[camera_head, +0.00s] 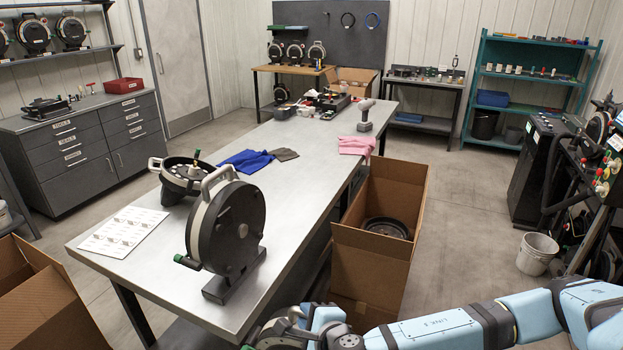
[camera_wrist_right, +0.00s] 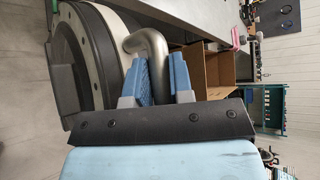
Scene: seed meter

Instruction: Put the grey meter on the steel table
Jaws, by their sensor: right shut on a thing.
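The grey meter (camera_head: 280,335) shows only in part at the bottom edge of the head view. In the right wrist view, the grey meter (camera_wrist_right: 92,50) is a large round body with a pale ring and a bent metal handle. My right gripper (camera_head: 310,320) is shut on that handle; in the wrist view its blue fingers (camera_wrist_right: 163,78) stand on either side of it. The meter is beside the near right part of the steel table (camera_head: 310,180), apart from the tabletop as far as I can see. My left gripper is not in view.
A dark upright meter (camera_head: 232,228) and one lying flat (camera_head: 180,180) stand on the table's near end, by a printed sheet (camera_head: 124,230). An open cardboard box (camera_head: 375,265) stands right of the table. The tabletop's middle right is bare.

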